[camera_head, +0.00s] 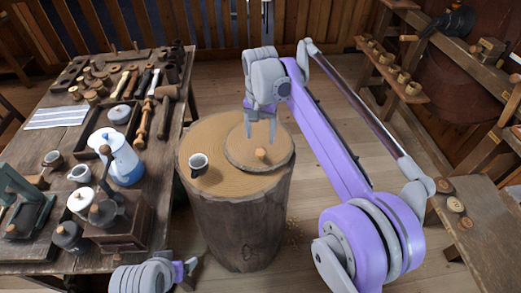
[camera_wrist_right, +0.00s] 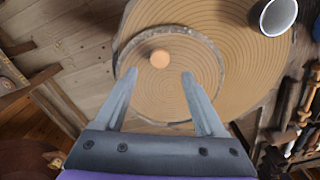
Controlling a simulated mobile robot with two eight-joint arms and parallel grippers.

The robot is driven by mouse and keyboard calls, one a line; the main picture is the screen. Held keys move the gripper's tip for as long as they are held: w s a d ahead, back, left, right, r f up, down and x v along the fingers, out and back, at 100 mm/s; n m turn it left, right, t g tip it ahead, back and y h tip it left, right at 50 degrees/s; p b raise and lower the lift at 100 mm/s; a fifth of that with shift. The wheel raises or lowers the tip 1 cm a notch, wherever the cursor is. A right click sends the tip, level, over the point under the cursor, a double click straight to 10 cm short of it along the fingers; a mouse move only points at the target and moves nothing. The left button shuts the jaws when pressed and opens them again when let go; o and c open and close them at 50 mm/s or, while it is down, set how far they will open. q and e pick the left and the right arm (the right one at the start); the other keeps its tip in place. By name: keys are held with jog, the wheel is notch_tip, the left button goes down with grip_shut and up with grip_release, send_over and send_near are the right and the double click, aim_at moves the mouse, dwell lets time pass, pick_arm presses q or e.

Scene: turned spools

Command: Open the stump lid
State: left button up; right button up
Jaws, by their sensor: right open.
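A wooden stump (camera_head: 237,225) stands on the floor in the middle. Its round lid (camera_head: 277,160) lies flat on the right part of the stump top, with a small wooden knob (camera_head: 261,154) on it. The lid (camera_wrist_right: 195,60) and the knob (camera_wrist_right: 160,58) also show in the right wrist view. My right gripper (camera_head: 260,134) is open above the lid, pointing down. In the wrist view, its fingers (camera_wrist_right: 160,74) are spread and the knob appears beyond and between the tips, not touched. My left gripper (camera_head: 187,269) is partly seen low at the left, its jaw state unclear.
A small mug (camera_head: 198,163) stands on the left of the stump top, clear of the lid. A crowded workbench (camera_head: 175,135) with a blue pot (camera_head: 118,158) and tools is at the left. A shelf and bench (camera_head: 480,235) are at the right.

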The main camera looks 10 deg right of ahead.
aim_at(260, 152)
notch_tip(260, 152, down, 7)
jog(key=shift+b, duration=0.3)
grip_shut()
dwell(0.3)
dwell(1.1)
